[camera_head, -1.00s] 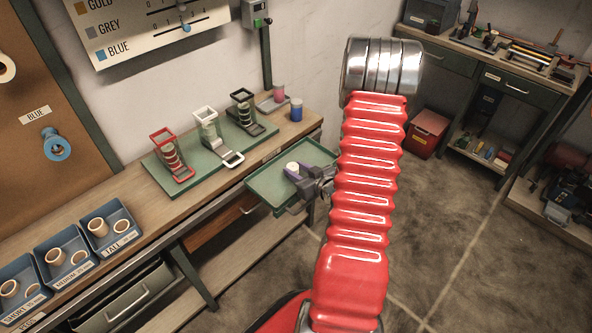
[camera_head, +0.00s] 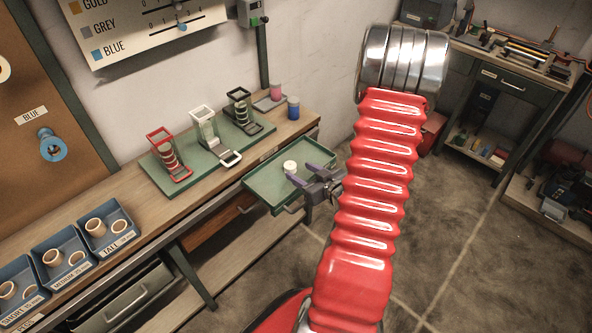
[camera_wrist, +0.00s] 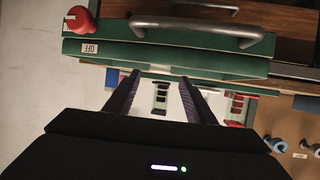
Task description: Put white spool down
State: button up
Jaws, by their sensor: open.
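The white spool (camera_head: 290,167) stands upright in the green tray (camera_head: 263,183) at the end of the workbench. My gripper (camera_head: 304,172) is open at the right side of the tray. Its two purple-grey fingers point toward the spool, which appears clear of them. In the wrist view the open fingers (camera_wrist: 159,76) reach toward the green tray edge (camera_wrist: 190,65).
A green board (camera_head: 158,178) with red, white and black frames stands on the bench behind the tray. A blue spool (camera_head: 293,107) and a pink spool (camera_head: 276,91) stand at the far bench end. Blue bins (camera_head: 124,213) line the near left.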

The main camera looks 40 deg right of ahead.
jog(key=v, duration=0.7)
dwell(0.7)
jog(key=w+r+n+g+h, duration=0.1)
jog(key=w+r+g+h, duration=0.15)
jog(key=w+r, duration=0.35)
jog(key=w+a+r+g, duration=0.1)
jog(key=a+r+g, duration=0.2)
jog(key=a+r, duration=0.6)
jog(key=s+a+r+g+y, duration=0.1)
jog(key=s+a+r, duration=0.3)
jog(key=a, duration=0.7)
jog(key=s+a+r+n+g+y, duration=0.1)
jog(key=s+a+r+y, duration=0.2)
jog(key=s+a, duration=0.5)
jog(key=a+y, duration=0.1)
jog(key=a, duration=0.3)
jog(key=shift+a+r, duration=0.15)
jog(key=shift+r, duration=0.25)
